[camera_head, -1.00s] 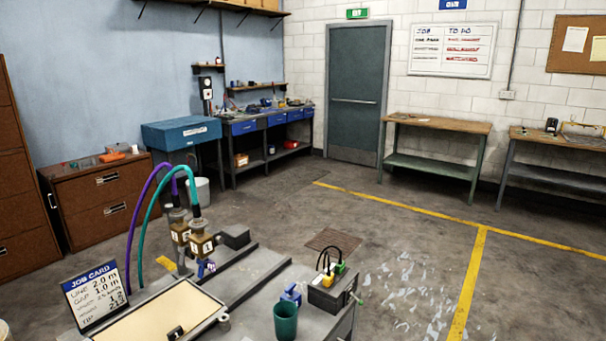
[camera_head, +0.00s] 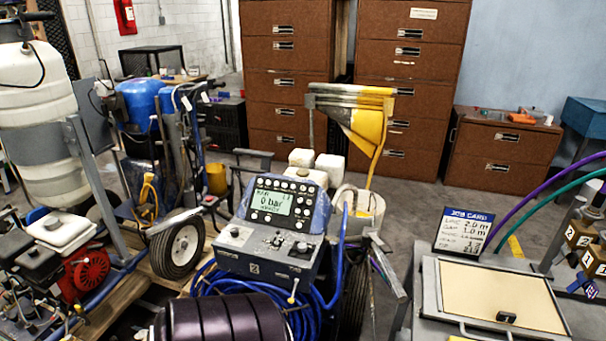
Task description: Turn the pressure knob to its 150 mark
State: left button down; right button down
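The line striper's control unit (camera_head: 270,250) stands at the centre of the view. Its display (camera_head: 270,200) reads 0 bar. Small round buttons sit around the display. Below it, a sloped grey panel carries a dark knob on the left (camera_head: 235,232), small levers in the middle (camera_head: 276,240) and another round knob on the right (camera_head: 302,246). I cannot tell which one is the pressure knob, and no 150 mark is readable at this size. Neither of my grippers is in view.
A dark ribbed cylinder (camera_head: 222,320) and coiled blue hose (camera_head: 305,300) lie in front of the panel. A job card (camera_head: 463,234) stands behind a beige-topped tray (camera_head: 500,297) at right. A red engine (camera_head: 88,272) and a wheel (camera_head: 178,248) are at left. Brown cabinets (camera_head: 410,90) stand behind.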

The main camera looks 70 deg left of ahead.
aim_at(234, 232)
jog(key=u, duration=2.15)
